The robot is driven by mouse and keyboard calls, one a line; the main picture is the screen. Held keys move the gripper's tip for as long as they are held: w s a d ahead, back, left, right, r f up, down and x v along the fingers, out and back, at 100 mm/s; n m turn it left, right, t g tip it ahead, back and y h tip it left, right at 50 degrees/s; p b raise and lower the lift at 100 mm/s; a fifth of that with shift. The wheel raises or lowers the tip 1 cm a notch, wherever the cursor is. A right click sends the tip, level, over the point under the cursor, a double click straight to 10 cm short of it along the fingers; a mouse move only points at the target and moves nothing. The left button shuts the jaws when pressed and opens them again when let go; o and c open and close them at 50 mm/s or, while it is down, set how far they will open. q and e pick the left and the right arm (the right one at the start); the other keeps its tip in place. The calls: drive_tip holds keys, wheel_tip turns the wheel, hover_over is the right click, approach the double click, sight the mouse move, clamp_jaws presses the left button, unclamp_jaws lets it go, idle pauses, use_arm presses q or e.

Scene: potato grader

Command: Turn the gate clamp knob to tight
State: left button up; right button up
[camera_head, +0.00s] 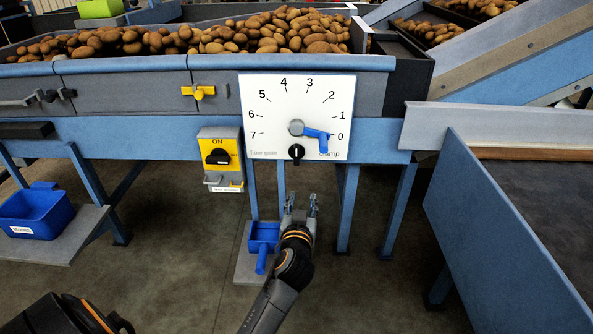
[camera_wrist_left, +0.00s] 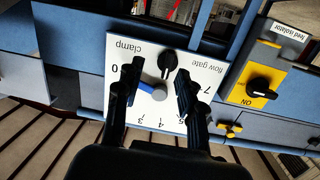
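The black gate clamp knob (camera_head: 296,152) sits low on a white flow gate dial plate (camera_head: 262,100), left of the word "clamp". In the head view its light mark points up, toward the grey hub. The blue gate lever (camera_head: 317,134) points right, near 0. My left gripper (camera_head: 301,203) is open and empty, below the plate in the head view. In the left wrist view, upside down, the knob (camera_wrist_left: 167,62) shows between the two open fingers (camera_wrist_left: 160,72), apart from them. One finger partly covers the blue lever (camera_wrist_left: 146,88). My right gripper is out of view.
A yellow isolator switch box (camera_head: 220,157) is left of the plate, with a yellow handle (camera_head: 198,92) above. A blue scoop (camera_head: 262,240) is beside my left gripper. Blue frame legs (camera_head: 347,208) stand behind. A blue-sided table (camera_head: 500,232) is at right.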

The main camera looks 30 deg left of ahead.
use_arm(q)
drive_tip(key=n+y, duration=0.2)
approach(296, 152)
drive_tip(key=shift+m+t, duration=0.3)
drive_tip(key=x, duration=0.7)
drive_tip(key=shift+w+a+f+b, duration=0.15)
drive_tip(key=shift+f+b, duration=0.05)
drive_tip(key=shift+b, duration=0.15)
drive_tip(key=shift+w+a, duration=0.3)
drive_tip(key=shift+w, duration=0.15)
drive_tip(key=shift+w+h, duration=0.1)
drive_tip(key=shift+h, duration=0.2)
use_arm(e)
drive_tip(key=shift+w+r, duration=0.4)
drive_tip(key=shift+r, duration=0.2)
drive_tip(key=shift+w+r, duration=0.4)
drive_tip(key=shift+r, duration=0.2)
use_arm(q)
drive_tip(key=shift+c, duration=0.4)
clamp_jaws()
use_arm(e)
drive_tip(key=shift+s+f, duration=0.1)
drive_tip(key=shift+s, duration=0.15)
